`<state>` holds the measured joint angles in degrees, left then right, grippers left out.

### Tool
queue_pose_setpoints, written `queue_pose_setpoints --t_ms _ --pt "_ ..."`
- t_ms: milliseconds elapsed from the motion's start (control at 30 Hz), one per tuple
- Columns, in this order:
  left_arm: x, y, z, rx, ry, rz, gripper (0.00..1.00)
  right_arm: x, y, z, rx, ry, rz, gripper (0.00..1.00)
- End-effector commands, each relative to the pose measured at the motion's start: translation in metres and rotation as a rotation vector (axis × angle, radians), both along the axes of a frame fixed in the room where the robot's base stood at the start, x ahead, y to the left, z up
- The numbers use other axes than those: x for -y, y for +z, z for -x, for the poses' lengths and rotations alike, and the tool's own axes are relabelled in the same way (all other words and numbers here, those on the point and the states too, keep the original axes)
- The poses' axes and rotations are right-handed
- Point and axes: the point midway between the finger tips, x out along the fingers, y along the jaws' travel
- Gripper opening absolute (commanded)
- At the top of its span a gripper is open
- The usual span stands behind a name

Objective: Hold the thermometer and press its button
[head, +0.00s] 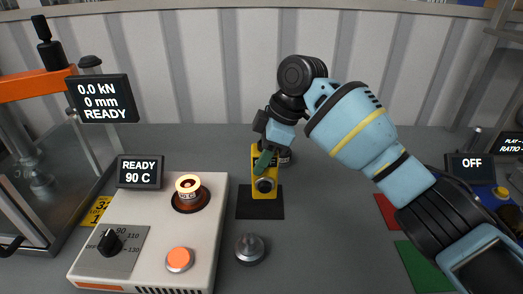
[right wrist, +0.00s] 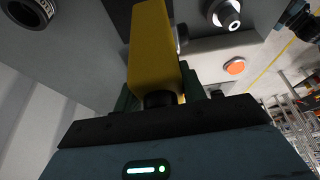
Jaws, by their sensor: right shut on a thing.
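The thermometer (head: 277,181) is a yellow upright body with a dark round part ringed in grey on its front. It stands at the black square pad (head: 246,207) in the middle of the table; I cannot tell if it is lifted slightly. My right gripper (head: 264,160) comes from above and right and is shut on its upper part. A green finger covers part of the front. In the right wrist view the yellow thermometer (right wrist: 152,50) stands out from between the green fingers (right wrist: 158,100). I cannot make out its button. My left gripper is not in view.
Left of the thermometer is a white heater box (head: 150,240) with a knob, an orange button (head: 180,260) and a copper-coloured coil part (head: 188,194). A grey metal cone piece (head: 250,249) lies in front. Red and green mats (head: 425,266) are at right. A press stands at far left.

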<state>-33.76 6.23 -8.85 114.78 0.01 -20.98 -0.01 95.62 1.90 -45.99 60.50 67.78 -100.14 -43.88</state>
Motion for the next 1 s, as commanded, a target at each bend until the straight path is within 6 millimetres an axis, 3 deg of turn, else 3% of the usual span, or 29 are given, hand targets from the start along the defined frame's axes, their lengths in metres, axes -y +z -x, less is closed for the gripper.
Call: queue_pose_setpoints --t_ms 1000 --pt "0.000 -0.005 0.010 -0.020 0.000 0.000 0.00 0.000 -0.043 0.000 0.000 0.000 0.000 0.15"
